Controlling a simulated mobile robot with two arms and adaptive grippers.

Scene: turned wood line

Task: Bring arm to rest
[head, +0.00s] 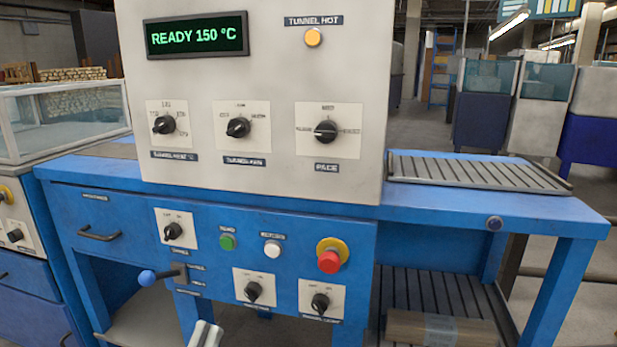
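My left gripper (205,334) shows only as a small pale grey tip at the bottom edge. It is in front of the blue lower panel, below the lever and left of the lower knobs. Most of it is cut off by the frame, so I cannot tell whether its fingers are apart. I see nothing held in it. My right gripper is not in view.
A blue-knobbed lever (148,277) sticks out near my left gripper. Black rotary knobs (254,291) and a red emergency button (328,261) project from the panel. The display (197,36) reads READY 150 °C; the amber TUNNEL HOT lamp (313,37) stands right. A slatted outfeed (470,172) lies right.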

